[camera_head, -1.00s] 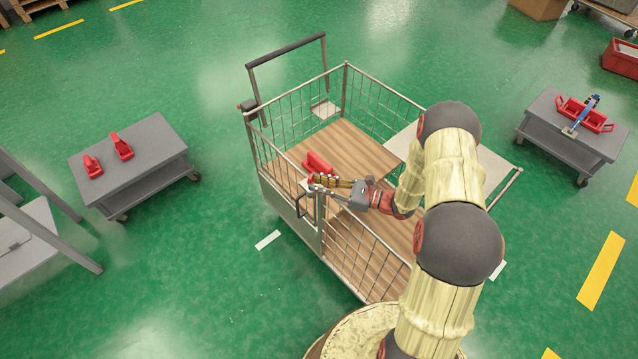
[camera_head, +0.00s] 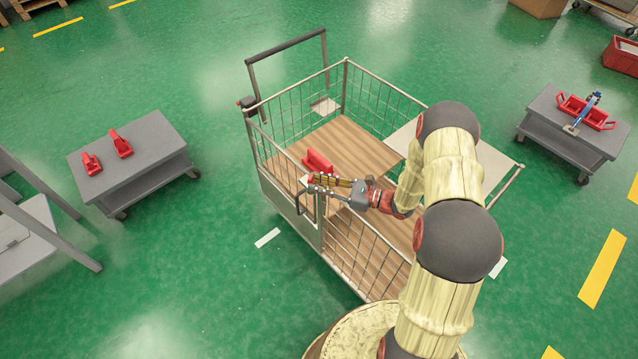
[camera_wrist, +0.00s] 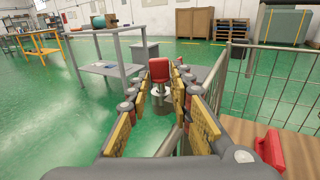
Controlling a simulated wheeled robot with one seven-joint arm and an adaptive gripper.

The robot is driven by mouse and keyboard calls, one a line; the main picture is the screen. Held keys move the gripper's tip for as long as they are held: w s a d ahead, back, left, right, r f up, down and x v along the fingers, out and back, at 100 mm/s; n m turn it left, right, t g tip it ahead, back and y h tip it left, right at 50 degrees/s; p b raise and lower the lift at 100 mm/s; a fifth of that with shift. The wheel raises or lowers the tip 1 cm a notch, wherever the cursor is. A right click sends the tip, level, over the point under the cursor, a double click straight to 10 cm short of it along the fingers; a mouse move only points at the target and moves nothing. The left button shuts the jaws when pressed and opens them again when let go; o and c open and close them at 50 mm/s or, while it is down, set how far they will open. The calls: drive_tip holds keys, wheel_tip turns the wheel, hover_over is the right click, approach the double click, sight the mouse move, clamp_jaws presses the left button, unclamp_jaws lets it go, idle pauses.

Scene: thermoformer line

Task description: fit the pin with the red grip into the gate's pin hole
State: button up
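The pin with the red grip (camera_wrist: 160,70) shows in the wrist view between my fingertips, with a bright metal part below the red. My gripper (camera_wrist: 162,85) appears closed on it, with yellow-padded fingers on both sides. In the head view my gripper (camera_head: 318,181) is above the cart's near side, by the top of the gate (camera_head: 285,207), pointing left. A dark bent handle (camera_head: 299,202) sits on the gate just below the fingertips. The pin's lower end and the pin hole cannot be made out.
The wire-mesh cart (camera_head: 365,262) has a wooden deck with a red block (camera_head: 316,161), just behind my gripper. A grey table (camera_head: 128,160) with red pieces stands left, another (camera_head: 570,145) right. A grey frame stand (camera_head: 35,235) is at far left. Green floor between is clear.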

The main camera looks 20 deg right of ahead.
drive_tip(key=o, duration=0.4)
drive_tip(key=shift+f, duration=0.15)
drive_tip(key=shift+d, duration=0.1)
drive_tip(key=v, duration=1.1)
drive_tip(key=shift+s+d, duration=0.3)
drive_tip(key=o, duration=0.3)
drive_tip(key=o, duration=0.8)
drive_tip(key=shift+c, duration=0.2)
drive_tip(key=shift+o, duration=0.3)
drive_tip(key=shift+r, duration=0.25)
